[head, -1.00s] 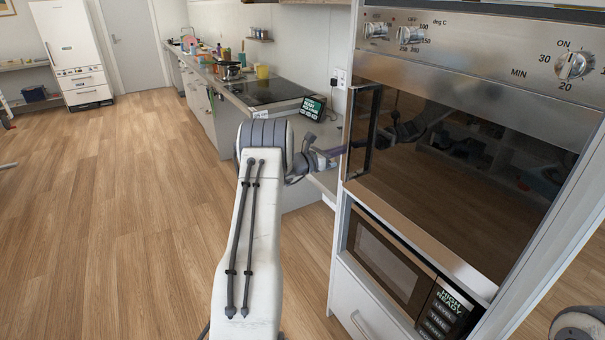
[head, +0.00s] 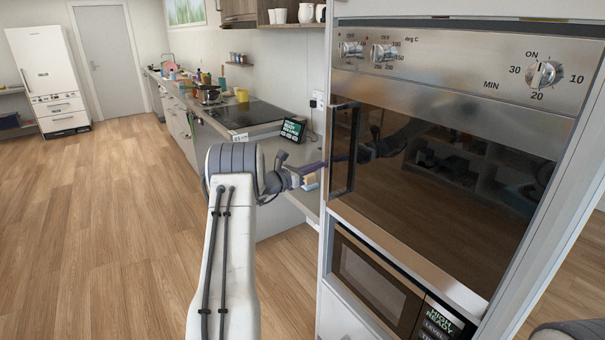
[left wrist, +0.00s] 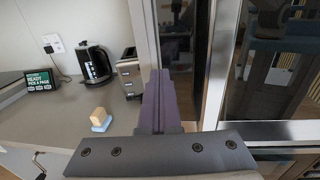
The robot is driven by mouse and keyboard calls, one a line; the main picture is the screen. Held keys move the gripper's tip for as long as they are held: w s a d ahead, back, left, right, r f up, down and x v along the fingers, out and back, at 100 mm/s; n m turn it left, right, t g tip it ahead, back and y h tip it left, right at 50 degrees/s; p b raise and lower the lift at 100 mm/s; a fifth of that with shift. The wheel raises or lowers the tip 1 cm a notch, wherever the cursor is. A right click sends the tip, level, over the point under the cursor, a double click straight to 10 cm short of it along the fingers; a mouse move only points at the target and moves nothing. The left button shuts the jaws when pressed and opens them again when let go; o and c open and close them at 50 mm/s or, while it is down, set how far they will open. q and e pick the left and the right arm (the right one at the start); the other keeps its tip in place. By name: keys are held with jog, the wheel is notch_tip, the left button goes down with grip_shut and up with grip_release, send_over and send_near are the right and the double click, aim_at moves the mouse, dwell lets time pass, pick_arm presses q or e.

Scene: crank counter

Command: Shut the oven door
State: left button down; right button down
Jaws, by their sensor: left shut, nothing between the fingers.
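The oven door (head: 440,175) is a dark glossy glass panel with a steel lower edge, in the tall cabinet at the right of the head view. It looks flush or nearly flush with the cabinet; I cannot tell whether a small gap is left. Its black vertical bar handle (head: 343,150) is on the left side. My left gripper (head: 322,165) is shut and empty, its tip at or just beside the handle; I cannot tell if they touch. In the left wrist view the shut purple fingers (left wrist: 158,88) point forward, with the door glass (left wrist: 285,85) to their right. My right gripper is not in view.
A control panel with knobs (head: 542,74) is above the door, and a microwave (head: 375,275) is below. Wooden floor (head: 110,220) is open at left.

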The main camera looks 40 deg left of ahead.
pick_arm(q)
jog(key=a+b+v, duration=0.1)
jog(key=b+v, duration=0.2)
jog(key=v, duration=0.8)
jog(key=d+m+g+h, duration=0.55)
jog(key=d+m, duration=0.25)
jog(key=d, duration=1.3)
jog(key=s+d+f+m+g, duration=0.1)
jog(key=s+d+m+g, duration=0.5)
jog(key=d, duration=0.6)
jog(key=s+d+f+m+g, duration=0.2)
jog(key=s+d+m+g, duration=0.2)
jog(key=s+d+m, duration=0.5)
jog(key=s+d+f+m+g+y, duration=0.1)
jog(key=s+m+y, duration=0.3)
jog(key=s+m, duration=0.4)
jog(key=s+d+f+m+g+y, duration=0.1)
jog(key=s+d+f+m+y, duration=0.1)
jog(key=s+m+y, duration=0.3)
jog(key=shift+s+d+f+m, duration=0.45)
jog(key=shift+s+m, duration=1.85)
jog(key=shift+s, duration=2.35)
jog(key=shift+d+r, duration=0.15)
